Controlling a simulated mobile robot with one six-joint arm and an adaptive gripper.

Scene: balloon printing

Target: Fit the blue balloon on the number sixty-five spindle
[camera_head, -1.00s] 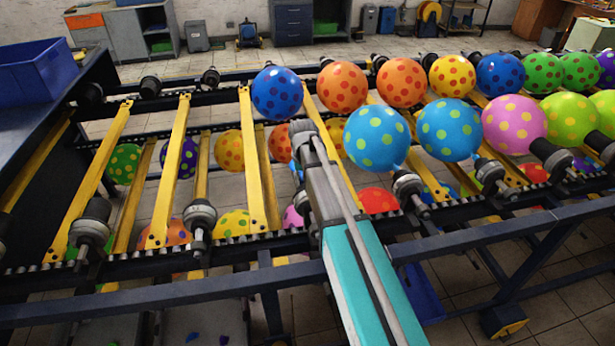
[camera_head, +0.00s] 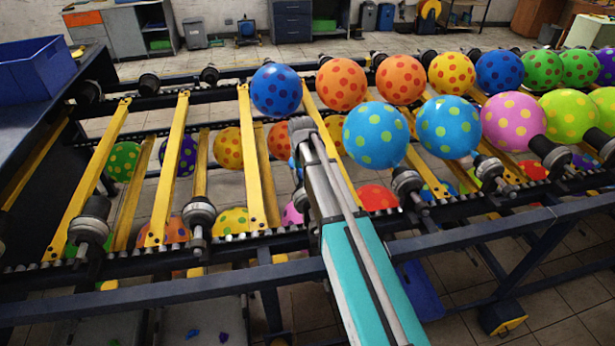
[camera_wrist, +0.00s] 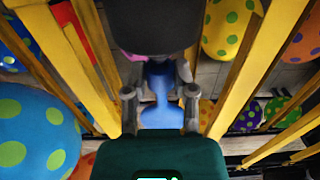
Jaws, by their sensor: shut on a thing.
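In the wrist view my gripper (camera_wrist: 160,97) is shut on a limp blue balloon (camera_wrist: 158,82), with one finger on each side of it. The balloon's upper end meets or lies under a dark rounded spindle end (camera_wrist: 155,28); I cannot tell whether it is around the spindle or only against it. No number is readable on the spindle. In the head view my arm hides most of the gripper, and only a small bit of blue shows beside it. Bare front-row spindles (camera_head: 199,214) and (camera_head: 91,222) stand to the left of my arm.
Inflated dotted balloons stand close by: a dark blue one (camera_head: 276,90) behind and a light blue one (camera_head: 376,136) to the right. Yellow bars (camera_head: 169,170) run between the spindle rows. A dark blue rail (camera_head: 170,301) crosses the front. A blue crate (camera_head: 36,70) is at upper left.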

